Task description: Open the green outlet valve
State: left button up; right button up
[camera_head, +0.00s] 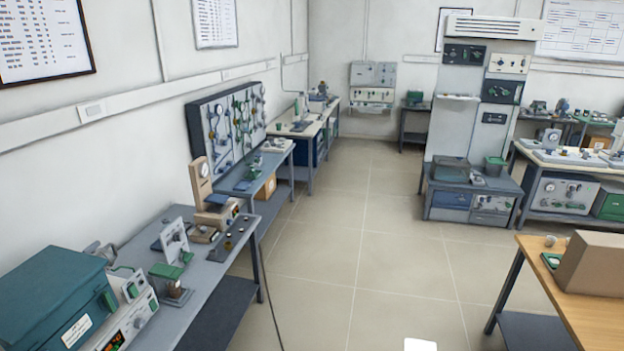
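I cannot single out a green outlet valve for certain. A dark-framed upright panel (221,140) against the left wall carries several gauges, pipes and small green parts, too small to tell apart. Other green parts are on the near left bench: a green-topped small device (168,271) and a green-and-white control unit (132,325) with a lit display beside a large teal box (55,300). Neither of my grippers is in view.
A grey bench (215,268) runs along the left wall, with more benches beyond it. A wooden table (590,312) with a brown box (594,263) stands at the right. A low cabinet (472,205) is at the back. The tiled floor (345,250) between is clear.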

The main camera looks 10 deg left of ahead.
aim_at(186, 256)
jog(key=z, duration=0.4)
jog(key=i, duration=1.95)
jog(key=u, duration=0.3)
jog(key=i, duration=1.05)
jog(key=u, duration=1.65)
jog(key=i, duration=0.8)
jog(key=u, duration=0.8)
